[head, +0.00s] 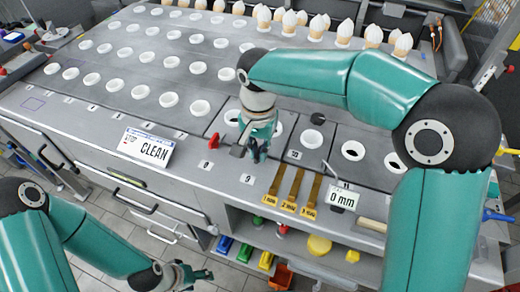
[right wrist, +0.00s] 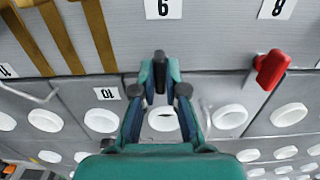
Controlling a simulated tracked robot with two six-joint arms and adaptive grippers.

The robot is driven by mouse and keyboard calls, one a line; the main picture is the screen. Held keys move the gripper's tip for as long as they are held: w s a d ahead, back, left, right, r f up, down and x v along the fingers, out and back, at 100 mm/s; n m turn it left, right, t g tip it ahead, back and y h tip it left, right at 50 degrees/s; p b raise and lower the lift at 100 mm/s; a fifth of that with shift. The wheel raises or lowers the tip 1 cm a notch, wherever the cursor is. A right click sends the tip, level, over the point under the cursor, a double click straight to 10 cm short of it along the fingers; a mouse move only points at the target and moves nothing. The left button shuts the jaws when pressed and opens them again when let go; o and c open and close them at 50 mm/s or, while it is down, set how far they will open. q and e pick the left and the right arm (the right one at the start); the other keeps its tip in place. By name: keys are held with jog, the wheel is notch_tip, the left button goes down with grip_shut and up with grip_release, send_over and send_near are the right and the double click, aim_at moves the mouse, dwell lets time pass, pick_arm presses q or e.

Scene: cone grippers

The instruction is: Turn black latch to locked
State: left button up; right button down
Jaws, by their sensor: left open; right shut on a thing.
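The black latch (right wrist: 160,72) shows in the right wrist view as a narrow dark piece between my right fingertips. My right gripper (right wrist: 161,76) is shut on it at the front edge of the panel, from above. In the head view my right gripper (head: 258,152) hides most of the latch, so I cannot tell its exact angle. My left gripper (head: 188,275) is open and empty, low at the bottom left, well away from the panel.
A red latch (head: 214,141) stands left of my right gripper; it also shows in the right wrist view (right wrist: 271,68). White-rimmed holes and several cones lie behind.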

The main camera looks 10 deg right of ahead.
jog(key=c, duration=1.2)
grip_release()
jog(key=shift+r, duration=0.15)
notch_tip(320, 180, up, 12)
jog(key=shift+f, duration=0.15)
